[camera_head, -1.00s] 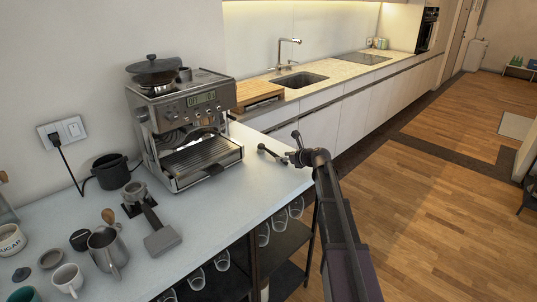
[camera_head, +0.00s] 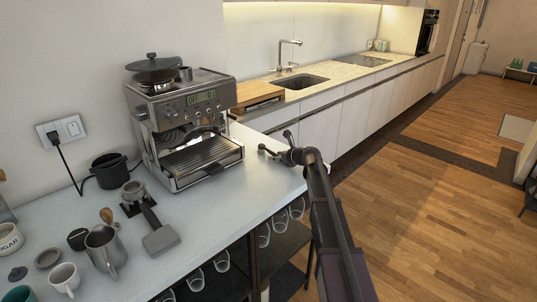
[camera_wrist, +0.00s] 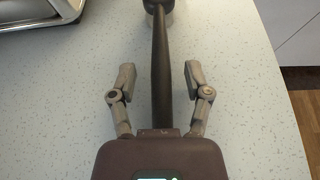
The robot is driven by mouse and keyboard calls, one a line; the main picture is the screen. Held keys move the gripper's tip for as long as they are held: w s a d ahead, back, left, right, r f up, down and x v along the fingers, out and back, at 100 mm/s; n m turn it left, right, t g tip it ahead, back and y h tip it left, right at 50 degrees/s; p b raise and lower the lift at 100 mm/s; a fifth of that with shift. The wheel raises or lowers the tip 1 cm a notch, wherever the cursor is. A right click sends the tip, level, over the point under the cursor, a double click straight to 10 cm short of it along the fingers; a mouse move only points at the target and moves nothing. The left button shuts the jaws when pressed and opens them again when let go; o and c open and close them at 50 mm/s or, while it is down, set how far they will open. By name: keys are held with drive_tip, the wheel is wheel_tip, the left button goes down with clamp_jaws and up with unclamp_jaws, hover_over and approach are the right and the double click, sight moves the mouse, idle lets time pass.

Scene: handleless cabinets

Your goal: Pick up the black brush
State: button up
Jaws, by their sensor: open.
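The black brush (camera_head: 264,149) lies on the white speckled counter (camera_head: 235,190), near its right edge and to the right of the coffee machine. In the wrist view its dark handle (camera_wrist: 161,50) runs straight up the middle, with a silver-banded end at the top edge. My gripper (camera_wrist: 160,78) is open, with one finger on each side of the handle and a gap on both sides. In the head view my gripper (camera_head: 281,146) is at the brush's near end, and part of the handle is hidden there.
The coffee machine (camera_head: 185,125) stands left of the brush; its tray corner shows in the wrist view (camera_wrist: 62,10). A portafilter (camera_head: 160,238), metal pitcher (camera_head: 103,248) and mugs stand farther left. Glasses sit on shelves below. Counter around the brush is clear.

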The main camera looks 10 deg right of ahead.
sight(267, 148)
clamp_jaws()
drive_tip(key=shift+r, duration=0.1)
idle(0.3)
drive_tip(key=shift+r+p, duration=0.95)
drive_tip(key=shift+p, duration=0.1)
drive_tip(key=shift+r+p, duration=0.8)
drive_tip(key=shift+p, duration=0.05)
drive_tip(key=s+d, duration=0.3)
drive_tip(key=s, duration=0.1)
drive_tip(key=s+d+r, duration=0.1)
drive_tip(key=s+d, duration=0.2)
drive_tip(key=s, duration=0.1)
drive_tip(key=s+d+p, duration=0.1)
drive_tip(key=s+d, duration=0.2)
drive_tip(key=s, duration=0.2)
drive_tip(key=shift+d+r, duration=0.15)
drive_tip(key=shift+d, duration=0.1)
drive_tip(key=shift+w, duration=0.1)
